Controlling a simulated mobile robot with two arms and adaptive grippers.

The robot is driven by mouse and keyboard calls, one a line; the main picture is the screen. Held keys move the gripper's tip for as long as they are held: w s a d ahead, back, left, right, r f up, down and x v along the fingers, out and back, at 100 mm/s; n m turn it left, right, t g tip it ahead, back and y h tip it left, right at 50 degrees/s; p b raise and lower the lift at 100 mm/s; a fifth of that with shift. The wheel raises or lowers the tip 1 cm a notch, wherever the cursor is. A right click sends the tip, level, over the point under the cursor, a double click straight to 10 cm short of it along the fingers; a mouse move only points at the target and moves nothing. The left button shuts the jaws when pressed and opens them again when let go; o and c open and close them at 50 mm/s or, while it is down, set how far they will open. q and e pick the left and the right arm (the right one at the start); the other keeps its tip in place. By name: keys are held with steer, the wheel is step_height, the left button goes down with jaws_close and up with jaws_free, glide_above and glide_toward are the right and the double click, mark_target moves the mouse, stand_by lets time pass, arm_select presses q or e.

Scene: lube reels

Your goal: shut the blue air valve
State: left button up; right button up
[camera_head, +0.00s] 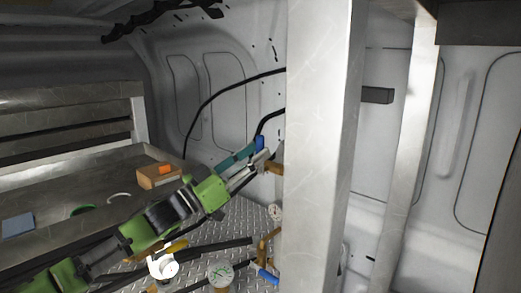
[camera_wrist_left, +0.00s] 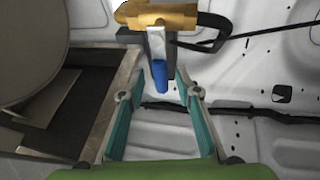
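The air valve is a brass body (camera_wrist_left: 165,14) with a grey lever and a blue handle sleeve (camera_wrist_left: 160,78), seen at the top middle of the left wrist view. The blue sleeve hangs downward. In the head view the blue handle (camera_head: 260,143) and part of the brass body (camera_head: 274,167) show beside the pale post. My left gripper (camera_head: 254,156) is open, its teal-padded fingers pointing at the handle. In the left wrist view the blue end appears between the fingertips (camera_wrist_left: 159,86), with gaps on both sides. Contact is not visible. My right gripper is out of view.
A second brass valve with a blue handle (camera_head: 267,275) sits lower down, near gauges (camera_head: 220,272). The pale post (camera_head: 318,150) stands close right of the air valve. Black hoses (camera_head: 213,100) run behind. A metal bench (camera_head: 60,195) with an orange-topped box (camera_head: 160,176) lies left.

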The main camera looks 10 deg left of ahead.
arm_select(q)
steer(key=v, duration=0.9)
steer(key=shift+s+a, duration=0.1)
steer(key=shift+a, duration=0.05)
